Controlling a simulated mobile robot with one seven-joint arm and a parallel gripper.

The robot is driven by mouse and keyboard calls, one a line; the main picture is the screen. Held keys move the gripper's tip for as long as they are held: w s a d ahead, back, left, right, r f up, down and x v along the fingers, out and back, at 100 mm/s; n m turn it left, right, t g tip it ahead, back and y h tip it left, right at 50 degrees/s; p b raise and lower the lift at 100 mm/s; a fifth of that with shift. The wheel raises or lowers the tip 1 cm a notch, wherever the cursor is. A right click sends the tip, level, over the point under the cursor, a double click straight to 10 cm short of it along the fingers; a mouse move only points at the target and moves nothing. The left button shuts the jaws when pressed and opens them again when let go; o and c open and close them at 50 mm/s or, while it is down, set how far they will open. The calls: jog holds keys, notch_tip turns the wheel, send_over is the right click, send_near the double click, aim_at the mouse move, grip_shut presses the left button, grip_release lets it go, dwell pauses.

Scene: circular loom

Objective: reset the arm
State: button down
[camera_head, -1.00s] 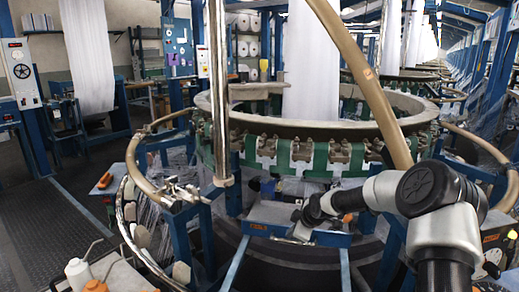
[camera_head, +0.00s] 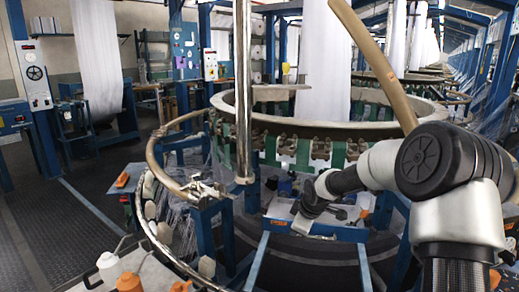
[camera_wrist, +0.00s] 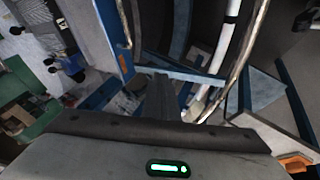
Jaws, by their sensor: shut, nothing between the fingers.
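My arm (camera_head: 436,165) reaches in from the right of the head view, bent at the elbow, its white and black links in front of the circular loom (camera_head: 305,131). My gripper (camera_head: 304,216) is at its far end, over a blue-framed tray (camera_head: 340,232) beneath the loom ring. Its fingertips are small and dark there. In the wrist view, the dark shut fingers (camera_wrist: 162,98) point away from the gripper body with its green light. Nothing shows between them. I cannot tell whether the gripper touches the tray.
A shiny upright pole (camera_head: 243,95) stands left of the gripper, and a tan tube (camera_head: 375,62) slants above the arm. A curved metal rail (camera_head: 175,262) rings the lower left. Bottles (camera_head: 110,270) stand at the bottom left. The dark floor (camera_head: 45,235) at far left is clear.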

jog(key=s+d+r+m+h, duration=0.1)
jog(key=s+r+m+h, duration=0.15)
jog(key=s+r, duration=0.7)
jog(key=s+d+r+m+h, duration=0.15)
jog(key=s+r+m, duration=0.25)
jog(key=s+r, duration=0.55)
jog(key=s+m+y, duration=0.2)
jog(key=s+m, duration=0.4)
jog(key=s, duration=1.5)
notch_tip(320, 180, up, 17)
jog(key=p, duration=1.7)
jog(key=shift+p, duration=0.3)
jog(key=shift+m, duration=0.25)
